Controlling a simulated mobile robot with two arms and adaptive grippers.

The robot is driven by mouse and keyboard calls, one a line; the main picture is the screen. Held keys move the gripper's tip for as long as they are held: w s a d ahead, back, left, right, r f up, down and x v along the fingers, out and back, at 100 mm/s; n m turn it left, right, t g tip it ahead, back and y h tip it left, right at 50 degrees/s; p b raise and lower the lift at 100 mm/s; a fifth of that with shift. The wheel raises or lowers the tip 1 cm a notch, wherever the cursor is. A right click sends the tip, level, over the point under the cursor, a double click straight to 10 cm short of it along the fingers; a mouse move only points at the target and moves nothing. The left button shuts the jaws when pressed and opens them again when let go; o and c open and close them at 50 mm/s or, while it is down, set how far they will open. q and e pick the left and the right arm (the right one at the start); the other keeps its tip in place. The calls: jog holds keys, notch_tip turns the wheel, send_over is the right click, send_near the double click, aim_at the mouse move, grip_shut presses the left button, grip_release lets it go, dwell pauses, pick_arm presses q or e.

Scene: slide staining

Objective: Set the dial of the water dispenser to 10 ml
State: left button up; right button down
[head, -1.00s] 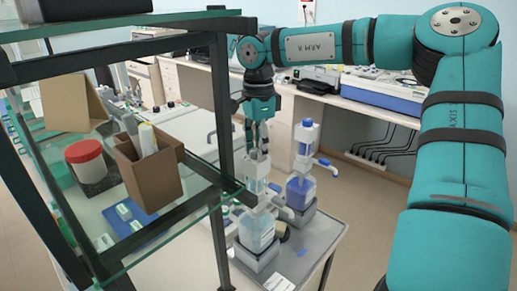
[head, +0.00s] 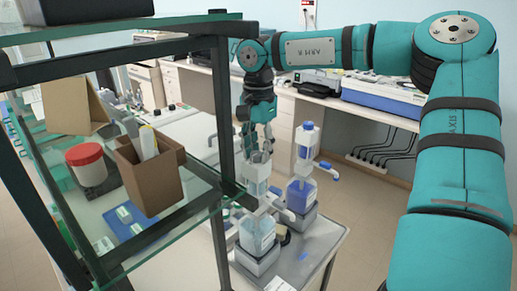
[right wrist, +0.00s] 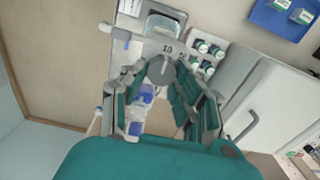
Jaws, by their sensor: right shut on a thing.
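The water dispenser (head: 257,237), a bottle of clear pale-blue liquid with a white pump head (head: 256,180), stands on a grey block on the table. My right gripper (head: 258,150) reaches down from above to the top of the pump head. In the right wrist view a round grey dial (right wrist: 161,70) lies between the fingers, which are shut on it. A "10" is printed on the rim beside the dial, and part of another mark shows to its right. The dial's pointer is too small to make out. My left gripper is not in view.
A second dispenser with blue liquid (head: 300,196) stands close on the right. A glass-shelved rack (head: 222,110) rises close on the left, with a cardboard box (head: 150,185) and a red-lidded jar (head: 86,168). A bench (head: 285,120) stands behind.

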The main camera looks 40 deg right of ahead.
aim_at(258, 153)
jog(key=c, duration=1)
grip_release()
jog(key=shift+r, duration=0.1)
notch_tip(258, 153, up, 12)
